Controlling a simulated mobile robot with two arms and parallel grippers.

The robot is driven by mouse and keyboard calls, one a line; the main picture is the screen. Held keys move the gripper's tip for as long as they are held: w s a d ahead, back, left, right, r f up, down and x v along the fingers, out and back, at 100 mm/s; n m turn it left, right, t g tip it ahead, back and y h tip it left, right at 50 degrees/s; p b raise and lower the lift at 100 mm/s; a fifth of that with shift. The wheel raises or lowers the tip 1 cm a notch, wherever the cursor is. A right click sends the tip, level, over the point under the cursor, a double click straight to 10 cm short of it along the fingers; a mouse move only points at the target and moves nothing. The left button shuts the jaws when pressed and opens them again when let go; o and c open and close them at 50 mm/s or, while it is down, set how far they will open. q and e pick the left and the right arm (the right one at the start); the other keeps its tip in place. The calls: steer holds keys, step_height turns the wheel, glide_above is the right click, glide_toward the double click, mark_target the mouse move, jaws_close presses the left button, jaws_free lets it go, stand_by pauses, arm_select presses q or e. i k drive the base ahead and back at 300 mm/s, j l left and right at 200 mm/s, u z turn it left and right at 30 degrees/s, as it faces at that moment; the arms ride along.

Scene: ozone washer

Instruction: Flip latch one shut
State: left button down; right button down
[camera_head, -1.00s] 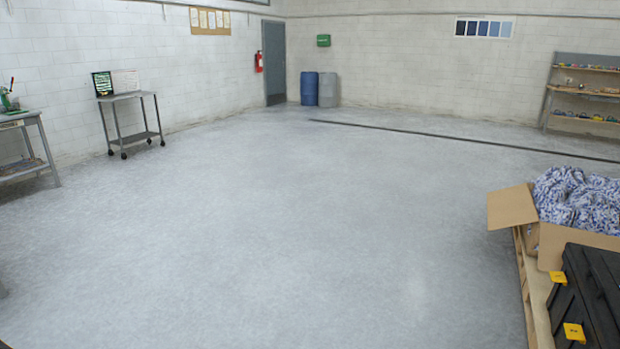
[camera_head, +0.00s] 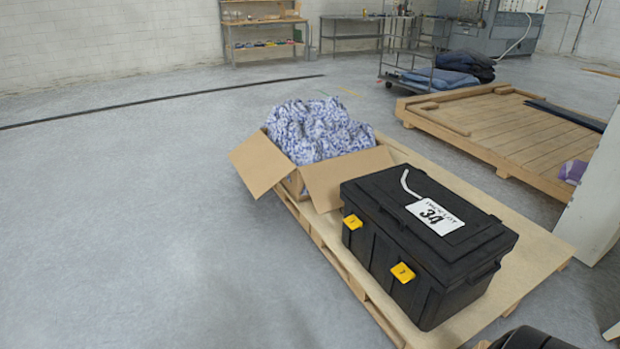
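A black lidded case (camera_head: 455,225) stands on a wooden pallet (camera_head: 545,255) at the right of the head view, with its lid down. Two yellow latches show on its front side: one on the left (camera_head: 352,222) and one on the right (camera_head: 402,272). Each carries a small mark, too small to read surely. I cannot tell whether either latch is fastened. A white tag (camera_head: 435,217) with "34" lies on the lid. Neither of my grippers is in view.
An open cardboard box (camera_head: 262,163) with blue-white cloth (camera_head: 318,130) sits behind the case on the same pallet. Another low wooden pallet (camera_head: 520,140) lies at the right. A pale panel (camera_head: 597,205) stands at the right edge. The floor (camera_head: 140,230) at the left is clear.

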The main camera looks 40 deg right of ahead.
mark_target(351, 221)
steer(key=i+z, duration=0.35)
steer(key=i, duration=0.35)
steer(key=i+j+z, duration=0.3)
steer(key=i, duration=0.4)
steer(key=i+z, duration=0.5)
steer(key=i+j+z, duration=0.25)
steer(key=i+z, duration=0.2)
steer(key=i, duration=0.15)
